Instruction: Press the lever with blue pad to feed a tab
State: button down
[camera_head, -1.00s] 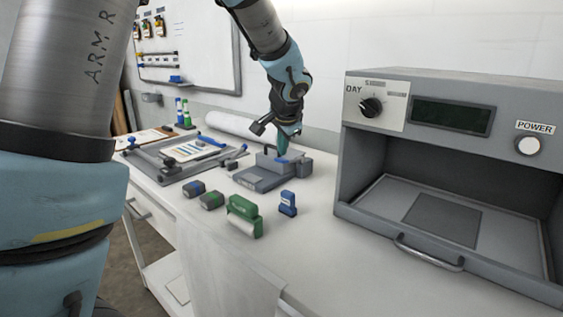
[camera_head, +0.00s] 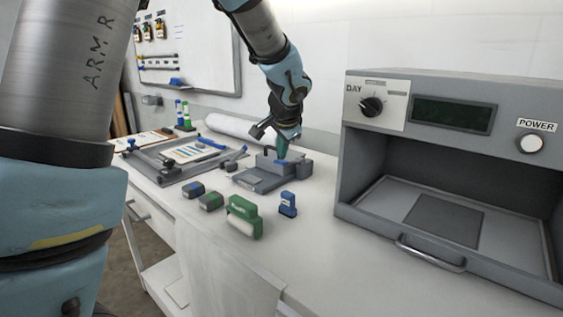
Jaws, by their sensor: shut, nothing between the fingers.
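A grey press device (camera_head: 262,180) stands on the white bench in the middle of the view. A small blue pad (camera_head: 284,162) shows on its top. My gripper (camera_head: 282,152) points down right above the blue pad, its teal fingers shut and empty. The fingertips appear to be at the pad; I cannot tell whether they touch it. The lever itself is mostly hidden by the gripper and too small to make out. No tab can be made out at the device.
A grey light booth (camera_head: 450,90) stands close on the right. A green roller (camera_head: 243,216), a blue stamp-like block (camera_head: 288,204) and two small grey blocks (camera_head: 210,201) lie in front of the device. A frame tray (camera_head: 165,172) lies to the left. A white roll (camera_head: 228,127) lies behind.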

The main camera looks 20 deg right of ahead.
jog(key=shift+s+a+f+b, duration=0.1)
jog(key=shift+a+f+b, duration=0.05)
jog(key=shift+f+b, duration=0.4)
jog(key=shift+s+a+f+b, duration=0.1)
jog(key=shift+f+b, duration=0.4)
jog(key=shift+b, duration=0.05)
dwell(0.9)
jog(key=shift+r, duration=0.1)
dwell(0.5)
jog(key=shift+w+d+r+p, duration=0.15)
jog(key=shift+d+r+p, duration=0.05)
jog(key=shift+r+p, duration=0.6)
jog(key=shift+w+d+r+p, duration=0.1)
jog(key=shift+d+r+p, duration=0.1)
jog(key=shift+r+p, duration=0.5)
jog(key=shift+r, duration=0.2)
jog(key=r+p, duration=0.2)
jog(key=r, duration=0.1)
jog(key=d+r+p, duration=0.1)
jog(key=r, duration=0.1)
jog(key=shift+w+p, duration=0.3)
jog(key=shift+p, duration=0.1)
jog(key=shift+d+f, duration=0.1)
jog(key=shift+f, duration=0.05)
